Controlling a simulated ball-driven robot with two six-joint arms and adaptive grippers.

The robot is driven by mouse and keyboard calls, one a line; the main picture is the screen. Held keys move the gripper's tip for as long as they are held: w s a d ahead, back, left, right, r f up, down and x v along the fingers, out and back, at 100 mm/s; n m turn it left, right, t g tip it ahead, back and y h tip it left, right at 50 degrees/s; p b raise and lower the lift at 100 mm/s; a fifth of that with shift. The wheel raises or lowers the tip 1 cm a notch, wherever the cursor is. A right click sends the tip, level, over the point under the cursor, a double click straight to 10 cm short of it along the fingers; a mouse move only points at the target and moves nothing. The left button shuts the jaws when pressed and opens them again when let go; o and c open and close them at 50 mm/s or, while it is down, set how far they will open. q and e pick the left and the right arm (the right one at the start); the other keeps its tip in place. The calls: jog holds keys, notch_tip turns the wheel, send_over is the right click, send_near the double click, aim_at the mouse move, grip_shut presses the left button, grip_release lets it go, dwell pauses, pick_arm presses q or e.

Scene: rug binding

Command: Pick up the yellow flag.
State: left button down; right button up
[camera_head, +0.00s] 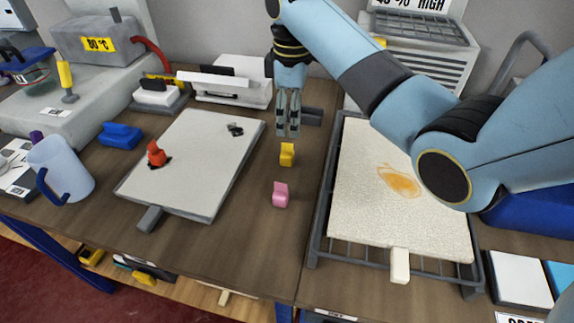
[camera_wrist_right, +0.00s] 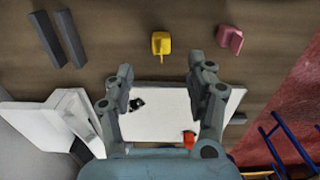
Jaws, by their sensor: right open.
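The yellow flag (camera_head: 287,154) is a small yellow piece standing on the brown wooden table, between the white board on the left and the rack on the right. My right gripper (camera_head: 287,133) is above the table, just behind the yellow flag in the head view, pointing down. In the right wrist view the yellow flag (camera_wrist_right: 161,44) lies beyond the spread fingers of the right gripper (camera_wrist_right: 161,80), roughly centred between them. The right gripper is open and empty, apart from the flag. My left gripper is in neither view.
A pink piece (camera_head: 280,194) stands near the yellow flag, also in the wrist view (camera_wrist_right: 230,39). A white board (camera_head: 200,150) holds an orange-red piece (camera_head: 156,154) and a black piece (camera_head: 235,129). The rack (camera_head: 321,220) carries a stained pale slab (camera_head: 365,215).

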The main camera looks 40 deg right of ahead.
aim_at(292, 153)
jog(key=f, duration=1.1)
jog(key=shift+s, duration=0.2)
grip_shut()
